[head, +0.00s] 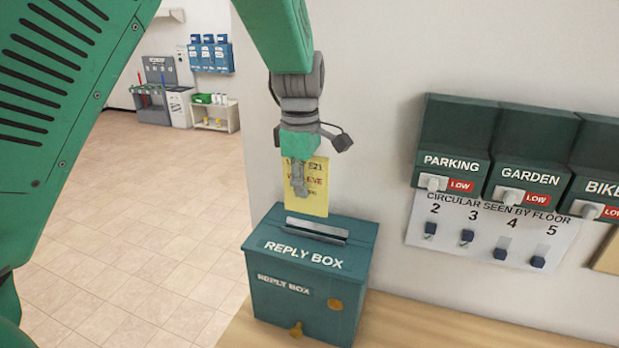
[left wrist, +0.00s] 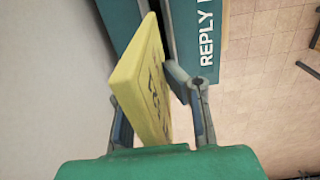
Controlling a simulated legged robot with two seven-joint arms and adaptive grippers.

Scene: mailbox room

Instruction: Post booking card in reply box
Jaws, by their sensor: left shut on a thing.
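My left gripper (head: 299,180) is shut on a yellow booking card (head: 318,195) and holds it upright above the reply box. The card has dark printing, partly hidden by the fingers. The reply box (head: 280,262) is dark teal with white lettering and a slot (head: 316,230) in its top. The card's lower edge is close to the slot's back; I cannot tell whether it touches. In the left wrist view the card (left wrist: 148,85) stands between the two fingers (left wrist: 163,115), with the box (left wrist: 205,40) beyond it. My right gripper is not in view.
The box stands on a wooden counter (head: 420,325) against a pale wall. To the right hang dark green PARKING (head: 450,150) and GARDEN (head: 530,165) boxes above a white circular board (head: 490,228) with several dark sliders. Tiled floor (head: 150,240) lies open at left, with shelves far behind.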

